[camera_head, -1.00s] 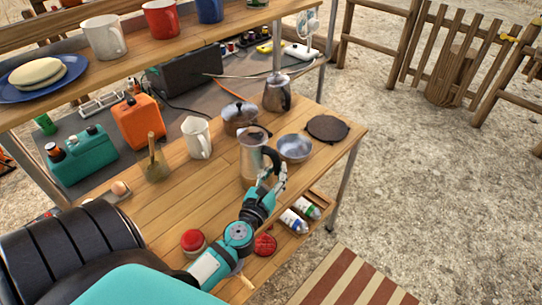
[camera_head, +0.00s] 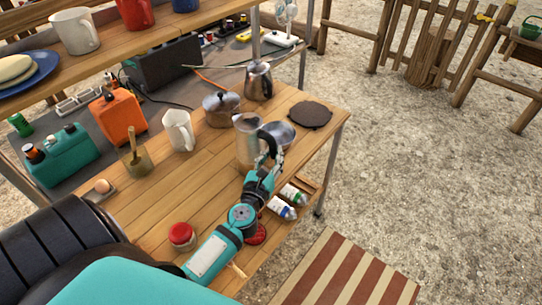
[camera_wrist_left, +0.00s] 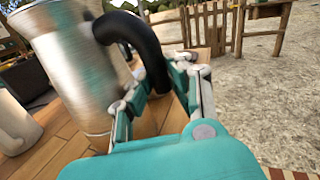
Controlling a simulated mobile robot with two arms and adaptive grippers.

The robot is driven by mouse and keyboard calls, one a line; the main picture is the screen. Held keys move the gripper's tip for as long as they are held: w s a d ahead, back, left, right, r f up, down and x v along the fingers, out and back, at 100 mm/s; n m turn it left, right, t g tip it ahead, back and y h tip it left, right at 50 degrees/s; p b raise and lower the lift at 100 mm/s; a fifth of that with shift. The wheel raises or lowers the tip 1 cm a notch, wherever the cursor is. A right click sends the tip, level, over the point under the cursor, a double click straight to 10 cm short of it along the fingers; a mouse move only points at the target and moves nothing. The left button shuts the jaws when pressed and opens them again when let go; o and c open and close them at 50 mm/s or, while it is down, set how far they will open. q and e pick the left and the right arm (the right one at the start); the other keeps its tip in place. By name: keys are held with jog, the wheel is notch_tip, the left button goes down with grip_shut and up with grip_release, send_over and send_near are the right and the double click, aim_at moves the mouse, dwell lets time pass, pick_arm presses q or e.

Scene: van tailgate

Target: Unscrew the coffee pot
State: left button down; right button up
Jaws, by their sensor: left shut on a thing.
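The coffee pot (camera_head: 245,150) is a tall brushed-metal pot with a black handle. It is near the front right of the wooden counter (camera_head: 160,195) and looks upright. My left gripper (camera_head: 270,160) is at the handle, on the pot's right side, shut on it. The left wrist view shows the pot (camera_wrist_left: 75,70) large at left, with the curved black handle (camera_wrist_left: 145,45) running down between the fingers (camera_wrist_left: 155,95). The handle's lower end is hidden by the gripper. My right gripper is not in view.
A metal bowl (camera_head: 282,133) sits close behind the pot, beside a dark round plate (camera_head: 311,114). A lidded pan (camera_head: 221,108), a second metal pot (camera_head: 258,82) and a white pitcher (camera_head: 179,130) stand behind. A red-lidded jar (camera_head: 182,235) is at front. The counter's middle is clear.

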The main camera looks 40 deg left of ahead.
pick_arm(q)
jog(key=shift+f+b, duration=0.8)
jog(key=shift+b, duration=0.05)
dwell(1.2)
jog(key=shift+w+d+f+n+g+y, duration=0.1)
jog(key=shift+w+n+g+y, duration=0.15)
jog(key=shift+n+y, duration=0.35)
jog(key=shift+y, duration=0.3)
jog(key=shift+n+g+y, duration=0.55)
jog(key=shift+n+y, duration=0.25)
jog(key=shift+y, duration=0.2)
jog(key=shift+r, duration=0.25)
